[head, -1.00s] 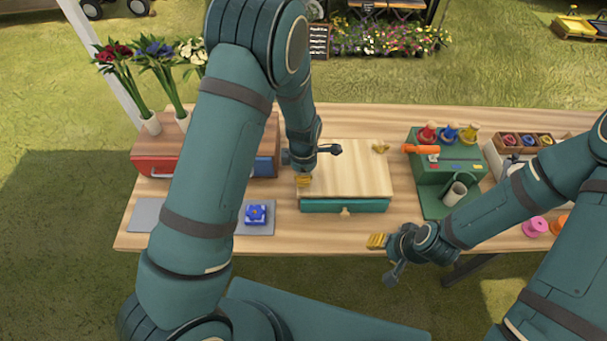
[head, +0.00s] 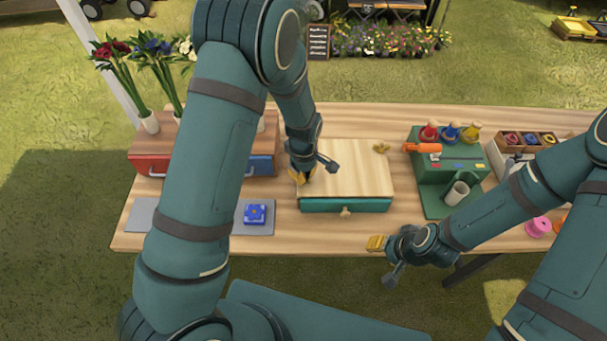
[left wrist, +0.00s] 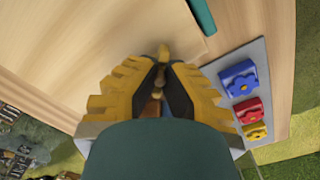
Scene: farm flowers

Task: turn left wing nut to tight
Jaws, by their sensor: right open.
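The left wing nut (left wrist: 165,50) is a small brass-yellow piece at the left of the pale wooden lid (head: 350,165), on a box with a green drawer. My left gripper (left wrist: 163,72) points down over it, with its yellow fingers close together on either side of the nut; they appear shut on it. In the head view my left gripper (head: 303,178) and wrist hide this nut. The other wing nut (head: 381,148) sits free at the lid's back right. My right gripper (head: 377,243) is open and empty by the table's front edge.
A red and blue drawer box (head: 153,165) stands left of the lid. A grey mat (head: 240,228) with a blue flower block (head: 256,214) lies at front left. A green stand (head: 440,170) with a cup (head: 457,193) is at right. Flower bunches stand at back left.

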